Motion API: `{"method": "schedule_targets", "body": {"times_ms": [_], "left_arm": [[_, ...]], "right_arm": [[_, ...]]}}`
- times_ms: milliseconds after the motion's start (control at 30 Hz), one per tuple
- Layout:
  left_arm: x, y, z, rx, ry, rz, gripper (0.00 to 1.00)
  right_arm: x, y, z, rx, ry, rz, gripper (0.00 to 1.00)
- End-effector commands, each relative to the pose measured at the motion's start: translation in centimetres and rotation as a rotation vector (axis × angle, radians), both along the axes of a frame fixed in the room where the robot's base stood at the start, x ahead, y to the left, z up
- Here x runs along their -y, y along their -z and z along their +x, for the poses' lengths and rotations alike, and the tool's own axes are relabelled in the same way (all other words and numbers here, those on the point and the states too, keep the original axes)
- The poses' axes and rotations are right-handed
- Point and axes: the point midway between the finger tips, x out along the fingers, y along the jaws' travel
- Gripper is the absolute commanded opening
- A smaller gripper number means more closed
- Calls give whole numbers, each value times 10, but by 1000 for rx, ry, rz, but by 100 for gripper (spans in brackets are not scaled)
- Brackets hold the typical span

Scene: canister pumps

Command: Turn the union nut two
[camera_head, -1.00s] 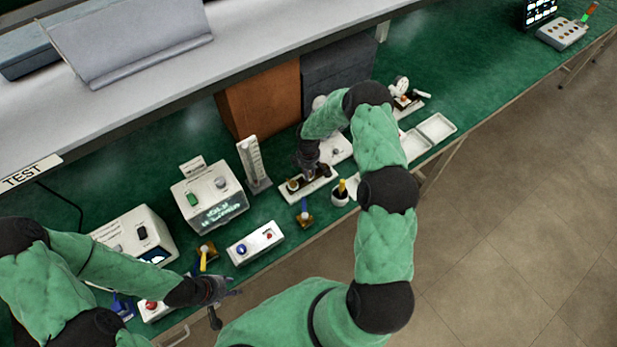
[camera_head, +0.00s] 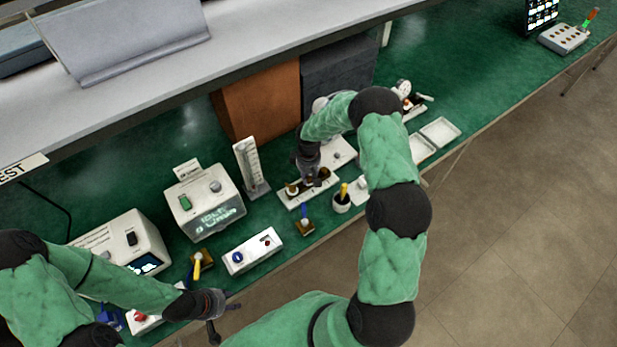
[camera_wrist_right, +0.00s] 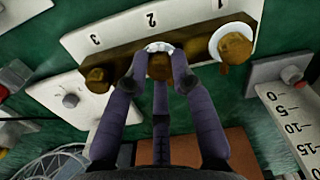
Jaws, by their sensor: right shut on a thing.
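The white fixture plate (camera_head: 290,203) sits on the green bench and also shows in the right wrist view (camera_wrist_right: 115,32), with the numbers 1, 2 and 3 printed along it. Brown nuts stand at the three positions. The middle union nut two (camera_wrist_right: 160,66) lies between the fingers of my right gripper (camera_wrist_right: 160,60), which is shut on it. A brown nut with a white ring (camera_wrist_right: 234,46) is at number 1, and a brown nut (camera_wrist_right: 97,80) is at number 3. In the head view my right gripper (camera_head: 309,178) is above the plate. My left gripper (camera_head: 228,301) hangs near the bench's front edge, apart from the plate.
A white scale stand (camera_head: 250,166) and a white device with a display (camera_head: 207,203) stand left of the plate. A cup with a yellow-handled tool (camera_head: 341,201) is close on its right. A white box (camera_head: 253,250) lies in front. White trays (camera_head: 440,132) are further right.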

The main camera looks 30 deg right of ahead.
Motion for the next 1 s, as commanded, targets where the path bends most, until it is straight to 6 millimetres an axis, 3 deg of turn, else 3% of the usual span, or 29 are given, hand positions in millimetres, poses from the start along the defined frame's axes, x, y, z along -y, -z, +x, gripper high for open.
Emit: {"method": "schedule_targets", "body": {"times_ms": [267,300,367,767,1000], "left_arm": [[0,0,0,0,0,0,40],[0,0,0,0,0,0,40],[0,0,0,0,0,0,40],[0,0,0,0,0,0,40],[0,0,0,0,0,0,40]], "right_arm": [[0,-1,1,1,-1,-1,0],[0,-1,1,1,-1,-1,33],[0,-1,1,1,-1,-1,49],[0,-4,1,1,-1,-1,49],[1,-39,2,5,-1,-2,49]]}}
